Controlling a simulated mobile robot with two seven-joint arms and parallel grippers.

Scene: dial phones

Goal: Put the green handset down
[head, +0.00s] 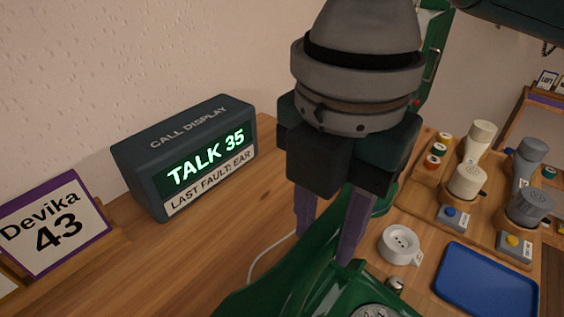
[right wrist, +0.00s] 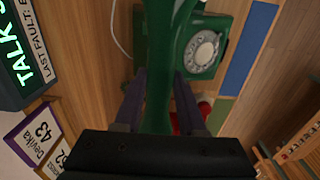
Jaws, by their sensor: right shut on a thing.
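My right gripper (head: 330,240) points down in the middle of the head view, its two purple fingers shut on the green handset (head: 318,245). In the right wrist view the handset (right wrist: 158,85) runs lengthwise between the fingers (right wrist: 160,90). The green dial phone (head: 345,292) is below and partly hidden behind the handset; its white dial also shows in the right wrist view (right wrist: 205,50), just right of the handset. I cannot tell whether the handset touches the phone. My left gripper is not in view.
The call display (head: 185,155) reads "TALK 35". A "Devika 43" card (head: 55,225) stands left of it. Right of the phone are a white round socket (head: 399,245), a blue tray (head: 487,281) and a wooden rack of jacks (head: 440,203). Bare wood lies in front of the display.

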